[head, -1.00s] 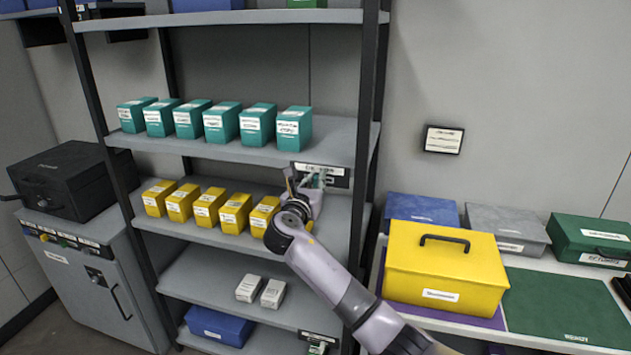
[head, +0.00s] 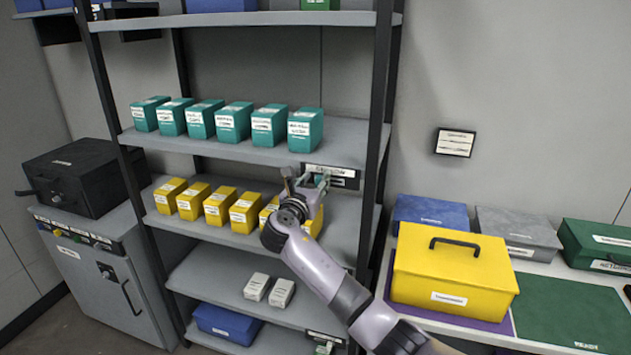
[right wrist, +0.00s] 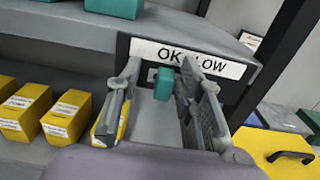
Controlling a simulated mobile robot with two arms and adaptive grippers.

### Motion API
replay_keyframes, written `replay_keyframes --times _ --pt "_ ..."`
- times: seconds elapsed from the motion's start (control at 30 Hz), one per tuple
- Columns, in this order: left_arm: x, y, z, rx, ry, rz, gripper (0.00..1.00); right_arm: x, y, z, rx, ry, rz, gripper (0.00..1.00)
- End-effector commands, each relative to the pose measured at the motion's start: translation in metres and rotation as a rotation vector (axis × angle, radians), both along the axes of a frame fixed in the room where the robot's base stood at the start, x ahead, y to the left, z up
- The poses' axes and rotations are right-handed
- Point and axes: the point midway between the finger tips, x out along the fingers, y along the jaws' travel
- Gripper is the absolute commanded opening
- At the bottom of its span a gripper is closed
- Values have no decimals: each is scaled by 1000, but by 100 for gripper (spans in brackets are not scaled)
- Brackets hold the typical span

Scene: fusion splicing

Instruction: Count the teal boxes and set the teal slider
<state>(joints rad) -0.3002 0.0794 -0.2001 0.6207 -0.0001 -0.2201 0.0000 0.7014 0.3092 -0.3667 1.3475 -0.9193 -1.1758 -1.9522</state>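Several teal boxes (head: 234,121) with white labels stand in a row on a shelf in the head view. The teal slider (right wrist: 164,83) sits on a dark plate with a white label (right wrist: 187,57) reading "OK" and "LOW". The plate (head: 331,176) is on the shelf's front edge, right of the boxes. My right gripper (right wrist: 159,77) is open, its two fingers spread on either side of the slider in the right wrist view. Gaps show between fingers and slider; whether the tips reach past it is unclear. My left gripper is not in view.
Yellow boxes (head: 217,206) stand on the shelf below, close to my right gripper. Two small white boxes (head: 269,290) stand lower. A yellow case (head: 452,272) is on the bench at right, near my arm. A black box (head: 77,177) tops a grey cabinet.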

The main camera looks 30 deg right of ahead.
Motion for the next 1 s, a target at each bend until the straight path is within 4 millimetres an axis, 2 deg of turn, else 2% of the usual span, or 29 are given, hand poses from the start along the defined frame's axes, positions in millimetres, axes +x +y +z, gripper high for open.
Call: replay_keyframes --times 0.23,0.37,0.8,1.0 --pt "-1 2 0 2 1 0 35 -1 0 0 -1 1 -2 35" --pt "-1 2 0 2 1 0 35 -6 6 -1 -1 1 0 35" --pt "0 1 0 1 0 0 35 -61 72 -1 1 0 2 35" --pt "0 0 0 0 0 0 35 -76 88 0 1 1 0 35"
